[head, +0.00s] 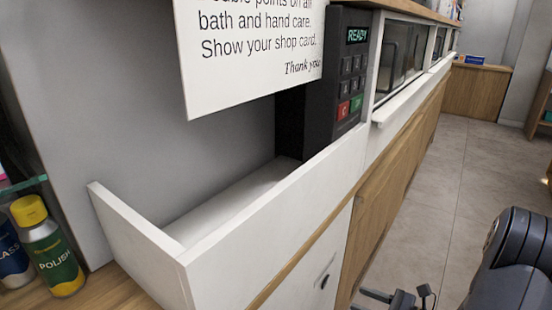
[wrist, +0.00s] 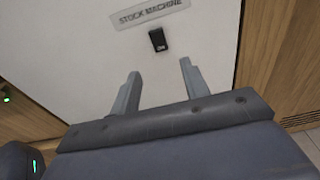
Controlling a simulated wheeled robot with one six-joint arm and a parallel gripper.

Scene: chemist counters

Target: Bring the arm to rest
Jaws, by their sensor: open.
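My gripper (wrist: 160,80) is open and empty in the wrist view, its two grey fingers apart. It faces a white panel (wrist: 80,70) labelled "STOCK MACHINE", with a small black fitting (wrist: 157,40) that appears between and beyond the fingertips. In the head view my gripper (head: 395,299) shows only in part at the bottom edge, beside the counter front. My dark arm (head: 515,260) is at the lower right, over the floor.
A white-walled tray (head: 225,205) lies below a dark keypad unit (head: 350,80) reading "READY". A sign (head: 250,50) hangs above it. A yellow-capped polish can (head: 48,245) stands at the left. The tiled floor (head: 470,160) to the right is clear.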

